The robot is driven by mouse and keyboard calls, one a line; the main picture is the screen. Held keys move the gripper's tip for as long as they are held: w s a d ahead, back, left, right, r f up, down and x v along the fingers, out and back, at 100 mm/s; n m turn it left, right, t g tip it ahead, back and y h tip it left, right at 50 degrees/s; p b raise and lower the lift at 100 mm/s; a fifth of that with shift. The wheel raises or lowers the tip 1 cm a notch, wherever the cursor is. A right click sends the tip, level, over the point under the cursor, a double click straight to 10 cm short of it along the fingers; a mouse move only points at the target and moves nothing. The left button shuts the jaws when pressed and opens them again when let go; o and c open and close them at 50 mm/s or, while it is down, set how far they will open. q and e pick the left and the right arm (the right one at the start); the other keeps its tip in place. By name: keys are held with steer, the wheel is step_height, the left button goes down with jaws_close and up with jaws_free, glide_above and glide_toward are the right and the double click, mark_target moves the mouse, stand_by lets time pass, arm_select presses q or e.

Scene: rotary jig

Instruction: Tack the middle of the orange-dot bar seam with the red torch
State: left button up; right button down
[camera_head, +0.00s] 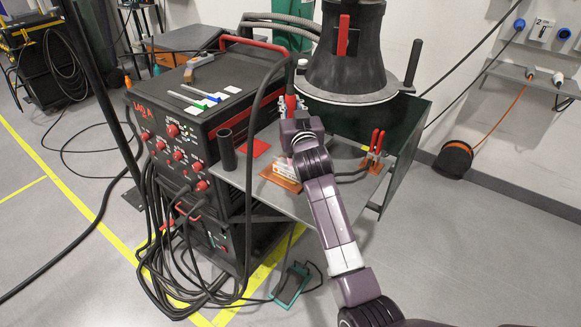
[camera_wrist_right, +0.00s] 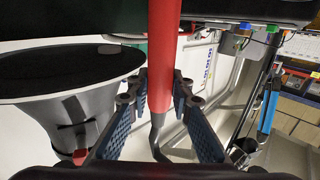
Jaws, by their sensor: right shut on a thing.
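My right gripper (camera_wrist_right: 157,100) is shut on the red torch (camera_wrist_right: 160,60) in the wrist view. The torch's red handle runs between the blue finger pads, and its grey bent neck (camera_wrist_right: 157,140) shows below them. An orange-brown plate (camera_head: 280,180) with pale bars (camera_head: 287,170) lies beside and partly behind the wrist. The orange dot, the seam and the torch tip's distance from it cannot be made out. My left gripper is not in view.
A dark conical hood (camera_head: 345,65) hangs close behind the wrist. A red-handled clamp (camera_head: 375,143) stands at the table's right. A dark tube (camera_head: 227,150) stands at its left, beside the black welding machine (camera_head: 175,150).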

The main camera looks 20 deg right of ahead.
steer(key=shift+r+p, duration=0.3)
steer(key=shift+p, duration=0.2)
stand_by(1.2)
steer(key=shift+r+p, duration=0.65)
steer(key=shift+r, duration=0.05)
stand_by(5.6)
